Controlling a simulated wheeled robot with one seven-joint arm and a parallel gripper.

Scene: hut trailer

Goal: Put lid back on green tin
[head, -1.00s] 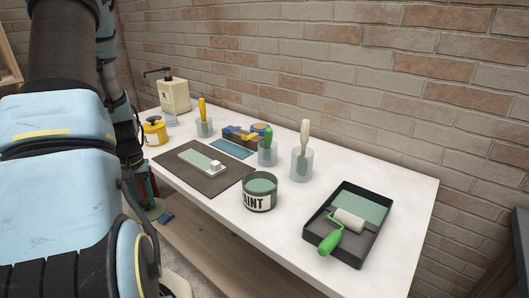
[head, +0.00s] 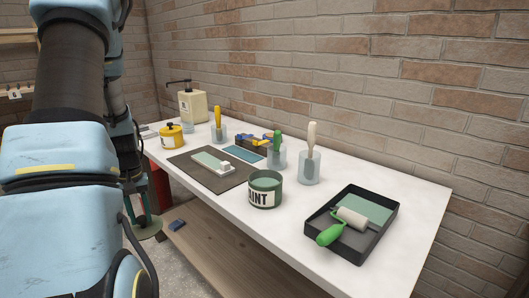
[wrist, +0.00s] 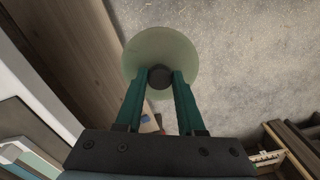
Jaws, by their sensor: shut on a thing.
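The green tin (head: 265,192) stands upright on the white table, its top uncovered and green inside, with a pale label reading "AINT" in view. My gripper (wrist: 160,80) is shut on the dark knob of a round, pale green lid (wrist: 160,45). In the head view the lid (head: 150,229) hangs low over the floor, left of the table's front edge and well apart from the tin. My arm hides part of the gripper there.
The white table (head: 330,262) also holds a paint tray with a green-handled roller (head: 377,242), a dark mat (head: 212,178), cups with brushes (head: 309,168), a yellow pot (head: 172,138) and a pump bottle (head: 193,106). A wooden lower shelf (head: 215,255) runs beneath. Brick walls stand behind.

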